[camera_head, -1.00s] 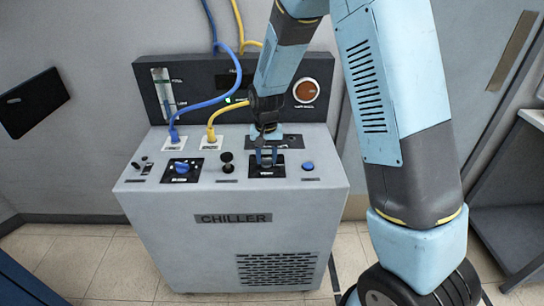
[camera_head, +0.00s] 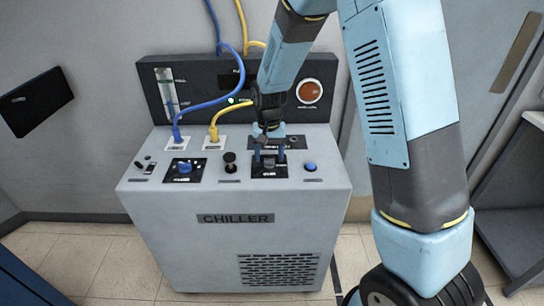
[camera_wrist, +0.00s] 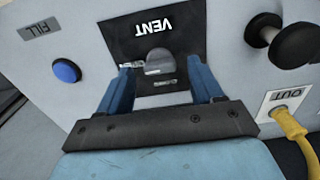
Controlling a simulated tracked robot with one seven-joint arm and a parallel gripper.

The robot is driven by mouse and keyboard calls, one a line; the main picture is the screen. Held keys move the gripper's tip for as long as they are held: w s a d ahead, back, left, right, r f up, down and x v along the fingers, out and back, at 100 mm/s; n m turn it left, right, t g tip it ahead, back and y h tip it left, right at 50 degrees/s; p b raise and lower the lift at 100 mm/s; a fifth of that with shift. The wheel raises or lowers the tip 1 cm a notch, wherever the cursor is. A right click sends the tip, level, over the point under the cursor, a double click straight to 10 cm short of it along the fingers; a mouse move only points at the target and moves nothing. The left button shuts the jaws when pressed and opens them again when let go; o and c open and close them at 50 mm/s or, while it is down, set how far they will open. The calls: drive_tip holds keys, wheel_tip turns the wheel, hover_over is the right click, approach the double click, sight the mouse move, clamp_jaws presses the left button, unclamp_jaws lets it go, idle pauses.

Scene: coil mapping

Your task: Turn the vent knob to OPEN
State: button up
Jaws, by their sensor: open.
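The vent knob is a small grey knob (camera_wrist: 158,62) on a black plate marked VENT (camera_wrist: 180,47), upside down in the wrist view. In the head view the knob (camera_head: 269,163) sits on its black plate (camera_head: 269,173) on top of the grey chiller (camera_head: 235,245). My gripper (camera_wrist: 162,75) is open, its blue fingers on either side of the knob, with gaps visible. In the head view my gripper (camera_head: 269,156) is above the plate. Two small pale labels are beside the knob, too small to read, so the knob's setting cannot be told.
A blue button (camera_wrist: 66,70) and a black round knob (camera_wrist: 292,46) flank the plate. A blue knob (camera_head: 184,169) is further left. A blue hose (camera_head: 203,103) and a yellow hose (camera_head: 214,126) plug in behind; the back panel (camera_head: 152,75) rises beyond.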

wheel_tip(320, 180, up, 13)
idle(0.4)
drive_tip(key=shift+f, duration=0.1)
drive_tip(key=s+d+r+t, duration=0.3)
drive_tip(key=s+d+r, duration=0.8)
drive_tip(key=d+r, duration=0.2)
drive_tip(key=s+d+r+t, duration=0.1)
drive_tip(key=s+d, duration=0.2)
drive_tip(key=s, duration=0.4)
drive_tip(key=s+d+r+t, duration=0.1)
drive_tip(key=s+d, duration=0.3)
drive_tip(key=s, duration=0.4)
drive_tip(key=shift+d+r+n+t, duration=0.2)
drive_tip(key=shift+d+n+t, duration=0.05)
drive_tip(key=shift+n+t, duration=0.05)
